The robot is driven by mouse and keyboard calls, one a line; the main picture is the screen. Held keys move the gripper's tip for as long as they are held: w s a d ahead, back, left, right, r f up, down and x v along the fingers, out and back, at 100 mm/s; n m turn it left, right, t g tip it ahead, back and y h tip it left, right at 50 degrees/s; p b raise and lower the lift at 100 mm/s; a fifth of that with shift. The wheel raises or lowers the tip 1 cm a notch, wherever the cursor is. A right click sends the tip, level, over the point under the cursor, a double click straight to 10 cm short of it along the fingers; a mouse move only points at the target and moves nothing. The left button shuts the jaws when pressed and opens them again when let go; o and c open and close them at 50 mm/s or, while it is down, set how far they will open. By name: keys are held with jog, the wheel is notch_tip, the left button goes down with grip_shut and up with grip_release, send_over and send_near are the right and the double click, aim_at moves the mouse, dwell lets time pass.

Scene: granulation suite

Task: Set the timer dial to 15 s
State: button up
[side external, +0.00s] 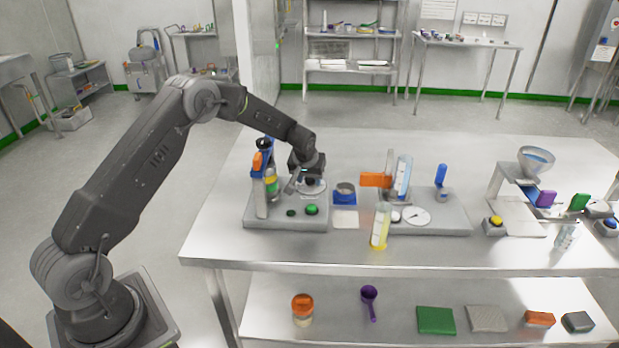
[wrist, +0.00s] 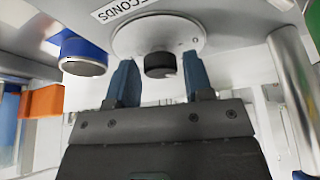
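The timer dial is a pale round plate (wrist: 185,38) with a dark knob (wrist: 160,65) at its centre and the lettering "SECONDS" beside it in the wrist view. In the side external view, the dial plate (side external: 313,187) lies on a grey station base (side external: 262,217), partly hidden by my gripper (side external: 300,186). In the wrist view my gripper (wrist: 158,62) is open, with its blue-grey fingers on either side of the knob and a visible gap on each side. I cannot tell whether the fingertips reach down around the knob. The knob's setting is not readable.
An upright post with an orange part (side external: 259,161) stands left of my gripper. A green button (side external: 312,209) sits just in front. The table's front left is clear.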

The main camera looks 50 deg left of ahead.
jog(key=shift+o, duration=1.1)
jog(key=shift+r, duration=0.1)
jog(key=v, duration=1.3)
jog(key=shift+s+r, duration=0.25)
jog(key=shift+d, duration=0.15)
jog(key=w+a+f+n, duration=0.1)
jog(key=f, duration=0.3)
jog(key=w+a+f+n, duration=0.1)
jog(key=w+f, duration=0.1)
jog(key=f, duration=0.2)
jog(key=w+a+f+n+y, duration=0.1)
jog(key=w+f, duration=0.1)
jog(key=f, duration=0.2)
jog(key=shift+f+n+g, duration=0.3)
jog(key=shift+f, duration=0.1)
